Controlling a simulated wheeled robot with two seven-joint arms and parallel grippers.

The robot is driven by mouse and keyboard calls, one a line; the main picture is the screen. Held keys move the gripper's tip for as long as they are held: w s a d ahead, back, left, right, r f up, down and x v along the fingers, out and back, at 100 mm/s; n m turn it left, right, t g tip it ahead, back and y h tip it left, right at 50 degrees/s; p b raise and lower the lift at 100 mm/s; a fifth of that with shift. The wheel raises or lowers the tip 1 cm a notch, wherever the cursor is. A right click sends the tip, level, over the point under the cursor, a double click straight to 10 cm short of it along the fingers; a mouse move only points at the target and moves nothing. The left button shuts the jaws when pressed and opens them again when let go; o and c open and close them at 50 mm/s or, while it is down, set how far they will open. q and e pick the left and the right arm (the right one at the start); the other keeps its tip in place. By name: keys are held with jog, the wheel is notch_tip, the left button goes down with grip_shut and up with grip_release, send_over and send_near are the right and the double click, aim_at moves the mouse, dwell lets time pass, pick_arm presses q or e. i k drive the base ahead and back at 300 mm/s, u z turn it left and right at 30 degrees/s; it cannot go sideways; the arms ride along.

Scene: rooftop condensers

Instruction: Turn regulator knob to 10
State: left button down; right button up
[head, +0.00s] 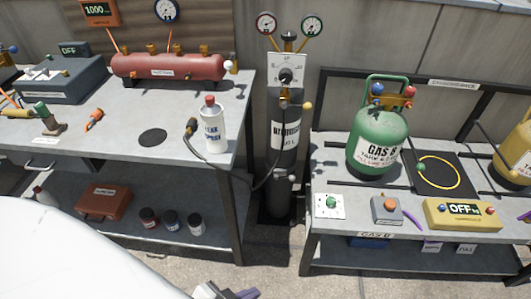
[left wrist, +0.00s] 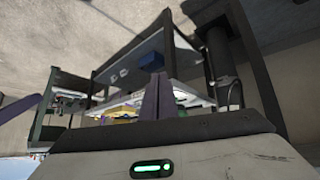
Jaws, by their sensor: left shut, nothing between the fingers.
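The regulator knob (head: 286,76) is a dark round knob on a white scale plate (head: 273,62). It is mounted above the black nitrogen cylinder (head: 285,155) between the two benches. The scale's numbers and the knob's setting are too small to read. My left gripper (head: 232,293) just shows at the bottom edge of the head view, low and well in front of the cylinder, far from the knob. In the left wrist view its purple fingers (left wrist: 157,95) are together with nothing between them. My right gripper does not show.
A black hose runs from the cylinder to the left bench (head: 185,92), where a white bottle (head: 213,130) stands near the edge. The right bench holds a green gas tank (head: 378,140).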

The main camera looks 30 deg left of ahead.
aim_at(285, 75)
jog(key=u, duration=0.8)
jog(key=i, duration=0.5)
jog(key=k, duration=1.3)
jog(key=u, duration=0.9)
jog(key=i, duration=1.5)
jog(key=z, duration=0.45)
